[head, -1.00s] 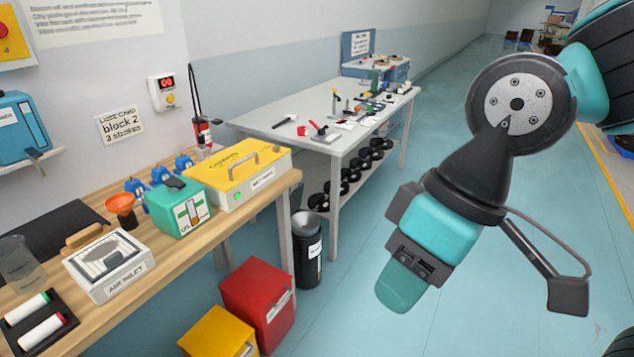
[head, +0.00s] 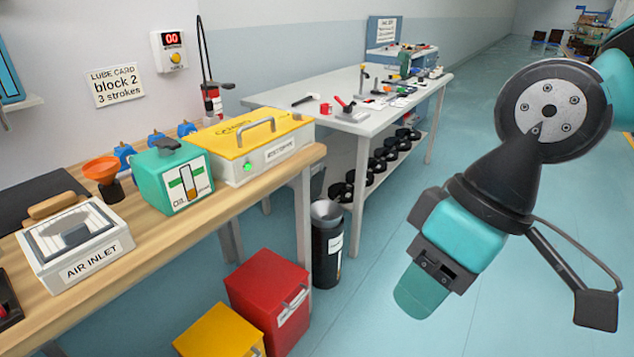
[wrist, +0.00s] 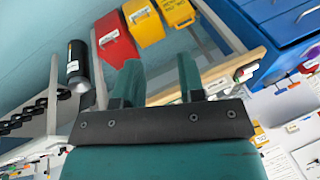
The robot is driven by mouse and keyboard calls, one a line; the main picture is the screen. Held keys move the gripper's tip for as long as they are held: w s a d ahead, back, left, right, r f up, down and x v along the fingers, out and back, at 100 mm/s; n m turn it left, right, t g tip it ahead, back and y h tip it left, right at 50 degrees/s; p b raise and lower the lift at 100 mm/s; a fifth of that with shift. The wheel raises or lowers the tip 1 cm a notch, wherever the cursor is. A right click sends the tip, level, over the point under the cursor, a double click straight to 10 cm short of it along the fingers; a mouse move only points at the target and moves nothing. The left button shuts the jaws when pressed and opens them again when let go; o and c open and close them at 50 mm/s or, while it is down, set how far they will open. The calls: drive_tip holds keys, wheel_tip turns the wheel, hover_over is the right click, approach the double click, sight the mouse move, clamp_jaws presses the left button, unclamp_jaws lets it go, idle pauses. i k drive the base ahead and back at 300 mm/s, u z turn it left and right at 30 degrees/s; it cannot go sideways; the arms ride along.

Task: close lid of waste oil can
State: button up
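A black cylindrical can (head: 327,262) with a grey funnel-like mouth stands on the floor by the workbench end. It also shows in the wrist view (wrist: 77,66). A red box (head: 262,285) and a yellow box (head: 215,335) stand left of it, both with tops that look shut. The labels are too small to read, so I cannot tell which is the waste oil can. My gripper (head: 422,290) hangs in the air right of the can, clear of everything. In the wrist view its two teal fingers (wrist: 158,82) are apart with nothing between them.
The wooden workbench (head: 110,290) holds a yellow-topped case (head: 250,140), a green oil box (head: 170,178) and the air inlet box (head: 75,245). A grey table (head: 345,125) with tools stands behind. The blue floor (head: 385,200) on the right is open.

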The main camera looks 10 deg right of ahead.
sight(316, 180)
drive_tip(key=u, duration=0.2)
drive_tip(key=k, duration=0.35)
drive_tip(key=z, duration=1.15)
drive_tip(key=i, duration=1.35)
drive_tip(key=u, duration=1.1)
drive_tip(key=i, duration=0.55)
drive_tip(key=u, duration=0.6)
drive_tip(key=i, duration=0.5)
drive_tip(key=z, duration=0.1)
